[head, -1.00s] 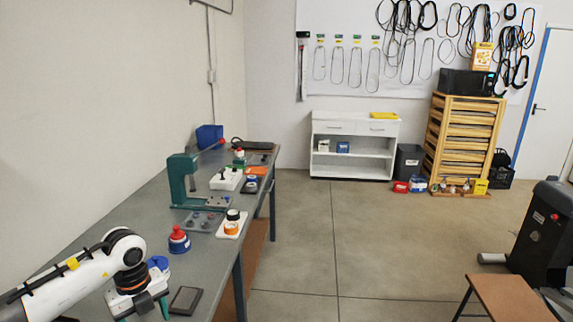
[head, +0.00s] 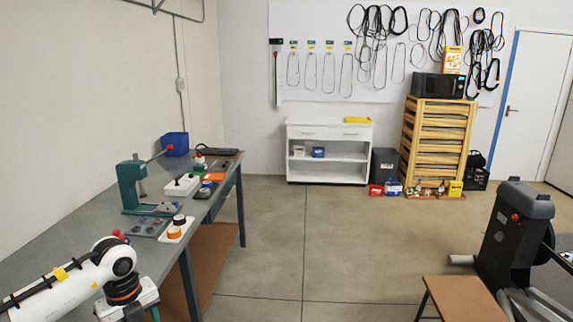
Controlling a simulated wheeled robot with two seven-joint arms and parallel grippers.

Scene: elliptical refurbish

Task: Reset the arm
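My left arm (head: 60,287) comes in from the lower left, white with dark joint bands, in front of the workbench. Its gripper (head: 138,313) points down at the bottom edge of the view. The gripper is mostly cut off, with a bit of a green finger showing, so its opening and anything between the fingers are hidden. My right arm and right gripper are out of view.
The grey workbench (head: 55,235) runs along the left wall with a green press (head: 130,188), a blue bin (head: 174,144) and small parts. A red-topped item (head: 120,235) is mostly hidden behind my arm. The floor (head: 270,250) is open; a brown-topped stool (head: 465,298) stands lower right.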

